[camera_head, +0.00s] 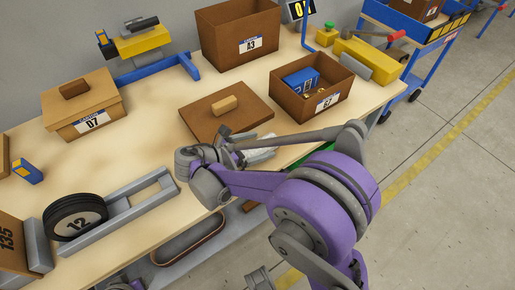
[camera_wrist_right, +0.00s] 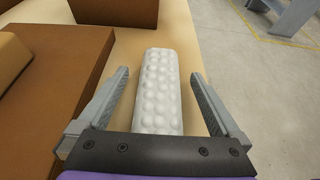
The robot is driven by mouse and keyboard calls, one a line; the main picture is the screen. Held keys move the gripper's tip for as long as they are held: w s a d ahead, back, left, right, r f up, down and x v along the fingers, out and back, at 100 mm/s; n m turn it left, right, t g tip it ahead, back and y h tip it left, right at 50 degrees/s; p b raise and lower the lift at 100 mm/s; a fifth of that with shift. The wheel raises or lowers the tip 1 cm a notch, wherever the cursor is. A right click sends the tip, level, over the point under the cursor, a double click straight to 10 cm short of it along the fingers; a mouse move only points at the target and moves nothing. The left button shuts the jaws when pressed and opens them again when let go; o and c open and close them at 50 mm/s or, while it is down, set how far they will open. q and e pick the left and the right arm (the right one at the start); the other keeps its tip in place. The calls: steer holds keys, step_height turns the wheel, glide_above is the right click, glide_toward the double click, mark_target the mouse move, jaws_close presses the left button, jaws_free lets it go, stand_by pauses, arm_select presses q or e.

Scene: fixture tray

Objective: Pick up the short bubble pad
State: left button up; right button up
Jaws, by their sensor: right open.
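The short bubble pad (camera_wrist_right: 160,95) is a whitish-grey block with rows of round bumps. In the right wrist view it lies on the table, lengthwise between the fingers of my right gripper (camera_wrist_right: 159,76). The gripper is open, with one finger on each side of the pad and a visible gap to both. The pad's near end is hidden behind the gripper's dark palm. In the head view the pad (camera_head: 262,156) is partly hidden by my right arm, near the table's front edge. My left gripper does not show clearly in either view.
A brown lid (camera_head: 200,108) with a tan knob lies left of the pad. An open brown box (camera_head: 297,102) marked G7, holding a blue item, stands behind it. Box D7 (camera_head: 80,120), a wheel (camera_head: 65,220) and a grey frame (camera_head: 130,205) are at left.

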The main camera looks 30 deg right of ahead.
steer(key=c, duration=1.4)
steer(key=shift+r, duration=0.15)
